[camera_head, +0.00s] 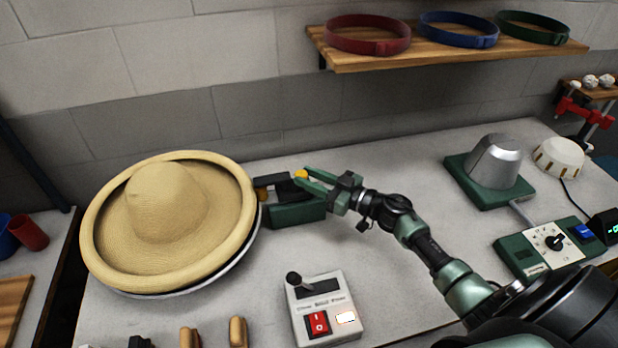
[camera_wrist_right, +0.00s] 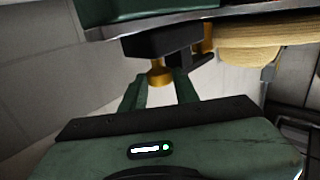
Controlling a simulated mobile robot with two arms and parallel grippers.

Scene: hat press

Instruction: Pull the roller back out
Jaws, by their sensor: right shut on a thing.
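A straw hat (camera_head: 165,203) with an upturned brim sits on a round metal plate at the left. Right of it stands a green roller block (camera_head: 297,214) with a black slide (camera_head: 284,189). The slide's brass-coloured end (camera_head: 262,193) is at the brim's right edge; I cannot tell whether it touches. My right gripper (camera_head: 304,179) reaches in from the right and is shut on the slide's brass knob (camera_head: 300,174). The right wrist view shows the knob (camera_wrist_right: 158,76) between the fingers, with the straw brim (camera_wrist_right: 264,38) beyond. My left gripper is not in view.
A control box (camera_head: 322,308) with a lever, a red switch and a lit button stands at the front. A silver hat block (camera_head: 495,160) and a green control panel (camera_head: 550,246) are at the right. A wall shelf (camera_head: 450,52) holds three coloured bands. The bench behind my right forearm is clear.

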